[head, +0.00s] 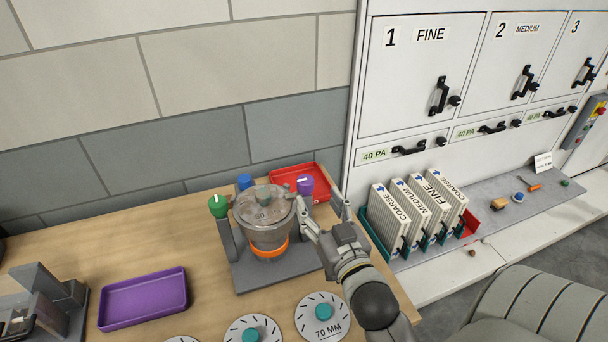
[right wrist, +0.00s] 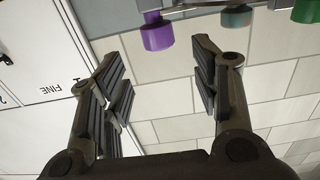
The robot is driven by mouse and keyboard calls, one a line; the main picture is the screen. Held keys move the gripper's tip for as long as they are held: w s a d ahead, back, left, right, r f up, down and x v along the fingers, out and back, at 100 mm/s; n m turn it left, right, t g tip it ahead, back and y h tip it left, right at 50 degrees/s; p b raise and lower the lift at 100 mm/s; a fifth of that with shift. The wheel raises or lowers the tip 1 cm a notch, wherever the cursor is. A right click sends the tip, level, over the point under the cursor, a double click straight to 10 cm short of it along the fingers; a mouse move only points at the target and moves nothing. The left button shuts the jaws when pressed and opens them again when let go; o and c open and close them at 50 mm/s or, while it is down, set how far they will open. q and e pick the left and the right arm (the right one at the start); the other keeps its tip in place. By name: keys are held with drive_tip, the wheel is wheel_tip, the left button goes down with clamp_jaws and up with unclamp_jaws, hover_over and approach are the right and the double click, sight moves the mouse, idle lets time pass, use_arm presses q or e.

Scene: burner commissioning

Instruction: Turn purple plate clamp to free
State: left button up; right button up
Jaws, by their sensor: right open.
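The purple plate clamp (head: 305,185) is a short purple knob with a white mark on top, at the back right of the burner fixture (head: 264,218). It also shows in the right wrist view (right wrist: 157,32), at the top between and beyond the fingers. A green knob (head: 218,205) and a blue knob (head: 245,181) stand at the fixture's left and back. My right gripper (head: 322,212) is open and empty, at the fixture's right side, in front of the purple clamp and apart from it. In the right wrist view its fingers (right wrist: 160,75) are spread wide. My left gripper is not in view.
A red tray (head: 318,170) lies close behind the purple clamp. A purple tray (head: 143,299) and round plates (head: 322,333) lie on the wooden table (head: 208,311). Filter cartridges (head: 390,220) stand right of my arm, below the white cabinet (head: 418,75).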

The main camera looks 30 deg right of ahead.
sight(309, 186)
drive_tip(key=p+x, duration=0.1)
drive_tip(key=x, duration=0.4)
drive_tip(key=shift+r, duration=0.1)
drive_tip(key=p+x, duration=0.1)
drive_tip(key=x, duration=0.3)
drive_tip(key=shift+s, duration=0.1)
drive_tip(key=shift+f, duration=0.2)
drive_tip(key=c, duration=1)
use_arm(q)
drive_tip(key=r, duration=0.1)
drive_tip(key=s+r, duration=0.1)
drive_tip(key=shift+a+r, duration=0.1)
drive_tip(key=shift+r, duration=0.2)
use_arm(e)
drive_tip(key=shift+c, duration=0.2)
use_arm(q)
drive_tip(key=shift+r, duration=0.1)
